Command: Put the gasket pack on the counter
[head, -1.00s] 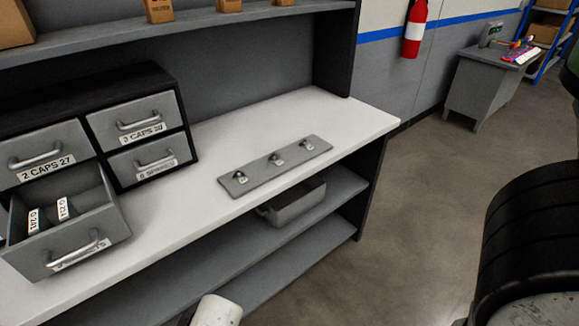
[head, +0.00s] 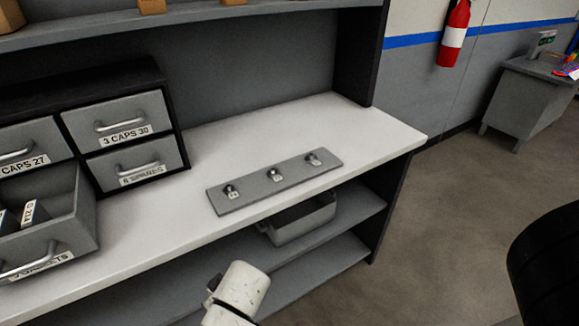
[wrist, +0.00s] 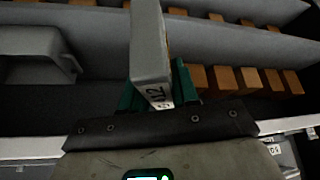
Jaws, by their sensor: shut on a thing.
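The gasket pack (wrist: 150,50) is a slim grey block with a white label, its number partly readable, in the wrist view. My gripper (wrist: 160,92) is shut on its lower end, with a green finger on either side. The pack stands out beyond the fingers, clear of any surface I can make out. The white counter (head: 270,130) runs across the head view, with a wide bare stretch behind and beside a hook plate. The gripper and pack do not show in the head view; only my pale arm link does, in front of the counter.
An open drawer (head: 45,235) with labelled packs juts out at the left, below closed drawers (head: 125,135). A grey plate with several small hooks (head: 275,180) lies near the counter's front edge. A grey bin (head: 300,218) sits on the shelf below. Open floor lies right.

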